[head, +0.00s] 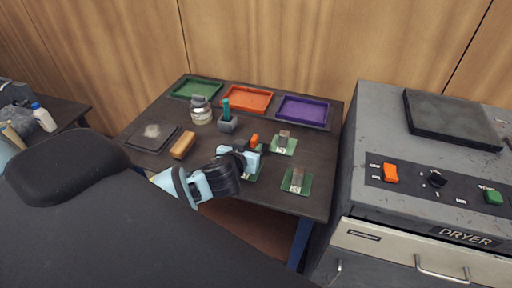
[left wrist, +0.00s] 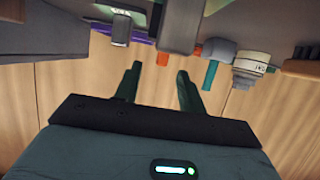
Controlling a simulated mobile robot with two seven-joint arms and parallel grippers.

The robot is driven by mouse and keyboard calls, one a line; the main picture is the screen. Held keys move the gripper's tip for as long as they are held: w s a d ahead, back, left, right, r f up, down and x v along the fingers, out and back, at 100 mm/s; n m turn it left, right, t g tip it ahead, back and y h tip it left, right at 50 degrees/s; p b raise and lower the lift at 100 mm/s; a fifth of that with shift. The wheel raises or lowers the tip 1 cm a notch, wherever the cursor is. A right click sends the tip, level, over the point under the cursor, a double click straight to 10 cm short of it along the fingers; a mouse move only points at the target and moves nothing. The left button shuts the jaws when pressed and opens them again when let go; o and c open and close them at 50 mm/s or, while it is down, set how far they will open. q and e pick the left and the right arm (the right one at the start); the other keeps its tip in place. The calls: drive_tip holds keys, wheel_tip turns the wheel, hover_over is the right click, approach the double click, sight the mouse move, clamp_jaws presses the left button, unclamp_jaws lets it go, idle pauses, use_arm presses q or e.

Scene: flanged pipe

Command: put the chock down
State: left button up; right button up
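My left gripper (head: 254,160) is low over the front middle of the dark table, by an orange piece (head: 254,140). In the left wrist view my gripper (left wrist: 158,78) has its two dark fingers spread, with no object clearly held between them. A brown-grey block (left wrist: 180,25) shows beyond the fingertips, with a small orange piece (left wrist: 163,58) by it. Small greyish blocks stand on green cards: one block (head: 284,134) behind the gripper, another block (head: 298,175) to its right. I cannot tell which is the chock. My right gripper is not in view.
Green (head: 197,89), orange (head: 248,99) and purple (head: 303,110) trays line the back. A jar (head: 201,112), a teal-handled tool (head: 226,106) in a grey holder and a tan block (head: 183,145) stand left of the gripper. The dryer (head: 430,200) stands right of the table.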

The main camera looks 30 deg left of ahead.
sight(255, 135)
use_arm(q)
drive_tip(key=shift+w+a+r, duration=0.15)
drive_tip(key=shift+w, duration=0.15)
drive_tip(key=x, duration=0.2)
drive_tip(key=r+x, duration=0.1)
drive_tip(key=x, duration=0.1)
drive_tip(key=shift+w+a+p, duration=0.15)
drive_tip(key=shift+p, duration=0.15)
drive_tip(key=shift+w+f, duration=0.2)
drive_tip(key=shift+f, duration=0.05)
drive_tip(key=shift+c, duration=0.3)
clamp_jaws()
